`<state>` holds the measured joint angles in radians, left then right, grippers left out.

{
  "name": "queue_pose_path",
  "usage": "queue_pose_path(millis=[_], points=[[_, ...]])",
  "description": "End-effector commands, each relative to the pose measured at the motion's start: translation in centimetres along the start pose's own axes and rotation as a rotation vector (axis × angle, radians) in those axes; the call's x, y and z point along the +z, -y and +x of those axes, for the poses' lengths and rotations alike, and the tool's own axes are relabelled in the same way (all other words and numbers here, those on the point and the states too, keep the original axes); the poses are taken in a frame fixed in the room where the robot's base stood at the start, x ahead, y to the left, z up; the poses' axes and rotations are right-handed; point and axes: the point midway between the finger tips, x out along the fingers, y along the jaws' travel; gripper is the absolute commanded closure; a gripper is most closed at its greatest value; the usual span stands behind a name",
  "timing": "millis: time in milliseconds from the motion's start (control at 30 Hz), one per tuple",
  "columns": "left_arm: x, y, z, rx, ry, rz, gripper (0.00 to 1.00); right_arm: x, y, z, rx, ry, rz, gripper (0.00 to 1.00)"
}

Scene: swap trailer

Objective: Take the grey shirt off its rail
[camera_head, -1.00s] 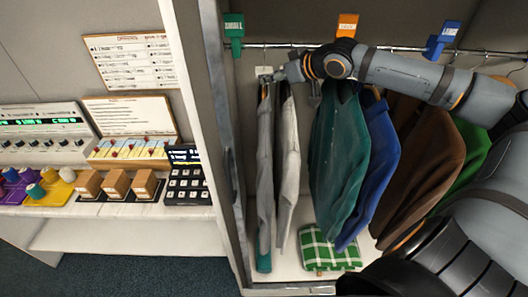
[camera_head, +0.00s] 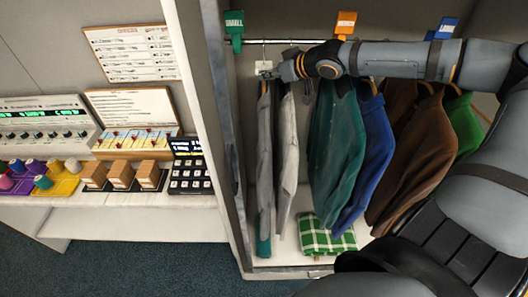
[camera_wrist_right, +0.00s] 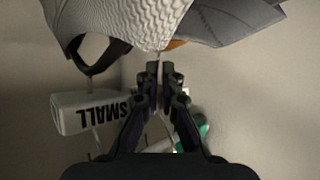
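A grey shirt (camera_head: 265,165) with a teal patch at its lower end hangs at the left end of the rail (camera_head: 290,42). A paler grey garment (camera_head: 287,150) hangs close beside it. My right gripper (camera_head: 268,76) reaches in from the right, just above these two and below the rail. In the wrist view my right gripper (camera_wrist_right: 158,75) has its fingertips almost together around a thin hanger stem, just by the pale textured cloth (camera_wrist_right: 140,20). Which of the two garments the stem carries is hard to tell. My left gripper is out of view.
Teal (camera_head: 335,145), blue (camera_head: 374,150), brown (camera_head: 415,155) and green (camera_head: 466,125) garments hang to the right. A green checked folded cloth (camera_head: 325,238) lies below. A cabinet wall (camera_head: 200,110) stands left.

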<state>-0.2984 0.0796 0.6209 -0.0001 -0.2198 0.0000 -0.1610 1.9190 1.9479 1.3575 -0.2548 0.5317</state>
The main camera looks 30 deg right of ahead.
Motion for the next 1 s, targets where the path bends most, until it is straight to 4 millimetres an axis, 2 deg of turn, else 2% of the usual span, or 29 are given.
queue_pose_path(millis=[500, 867, 1000], points=[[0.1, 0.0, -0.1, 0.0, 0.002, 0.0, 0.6, -0.2, 0.0, -0.1, 0.0, -0.002, -0.001, 1.0], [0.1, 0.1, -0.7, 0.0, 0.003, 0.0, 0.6, -3.2, 0.0, -1.7, 0.001, -0.003, -0.002, 1.0], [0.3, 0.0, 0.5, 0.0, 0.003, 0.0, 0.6, -2.7, 0.1, -2.0, 0.001, -0.006, 0.007, 1.0]])
